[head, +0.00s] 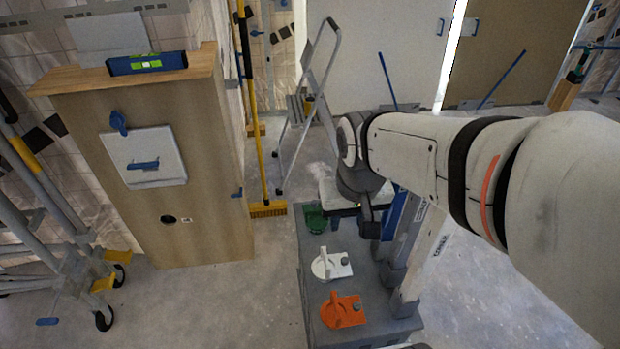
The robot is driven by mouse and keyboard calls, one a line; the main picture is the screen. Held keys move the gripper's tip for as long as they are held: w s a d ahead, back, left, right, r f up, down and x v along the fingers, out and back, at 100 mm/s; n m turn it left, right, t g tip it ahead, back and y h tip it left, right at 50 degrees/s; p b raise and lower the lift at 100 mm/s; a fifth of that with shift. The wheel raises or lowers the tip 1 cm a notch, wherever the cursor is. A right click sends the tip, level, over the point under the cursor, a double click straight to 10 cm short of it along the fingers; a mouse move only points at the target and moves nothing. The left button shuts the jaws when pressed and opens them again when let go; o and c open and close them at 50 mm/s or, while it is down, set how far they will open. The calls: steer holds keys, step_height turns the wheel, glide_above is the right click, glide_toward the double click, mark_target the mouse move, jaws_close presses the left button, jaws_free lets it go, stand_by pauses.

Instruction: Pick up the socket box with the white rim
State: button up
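A white-rimmed socket box (332,264) with a raised handle-like piece lies on a grey bench (373,284). It sits between a green piece (316,218) behind it and an orange piece (343,310) in front. My arm reaches in from the right. Its dark end, my gripper (368,222), hangs above the far part of the bench, behind and to the right of the white-rimmed box and apart from it. My own wrist hides much of the fingers, so I cannot tell their opening or whether they hold anything.
A wooden cabinet (200,225) with a blue level (147,64) on top stands at left. A yellow broom (267,208) and a stepladder (306,105) stand behind the bench. A wheeled scaffold (60,240) is far left. Floor between cabinet and bench is clear.

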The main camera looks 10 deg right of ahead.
steer(key=g+b, duration=0.2)
steer(key=b, duration=1.5)
glide_above(326, 257)
step_height(326, 257, down, 30)
steer(key=shift+d+r, duration=0.1)
steer(key=shift+r, duration=0.1)
step_height(326, 257, down, 8)
steer(key=b, duration=0.3)
steer(key=shift+b, duration=0.3)
jaws_close()
